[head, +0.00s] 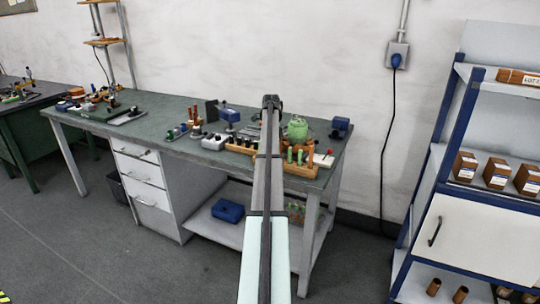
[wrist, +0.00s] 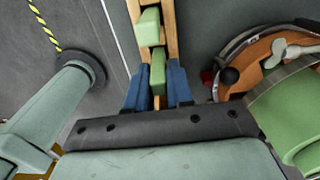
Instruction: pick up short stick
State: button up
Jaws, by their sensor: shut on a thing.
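In the wrist view, my gripper (wrist: 157,78) has its two blue fingers closed around a short green stick (wrist: 158,62). The stick sits between two tan wooden rails (wrist: 171,22), and a second green piece (wrist: 148,27) lies farther along between them. I cannot tell whether the held stick is clear of the wood. In the head view, green sticks (head: 290,155) stand in a wooden rack (head: 302,170) at the bench's right front. My arm crosses the middle of that view, and my fingertips cannot be made out there.
The green workbench (head: 165,120) is crowded with small tools and blocks. A round green object (head: 297,128) stands behind the rack, and a blue item (head: 341,126) is at the right corner. A blue-framed shelf (head: 445,150) stands to the right. Open floor lies in front.

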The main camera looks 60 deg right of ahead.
grip_shut()
jog(key=shift+r, duration=0.1)
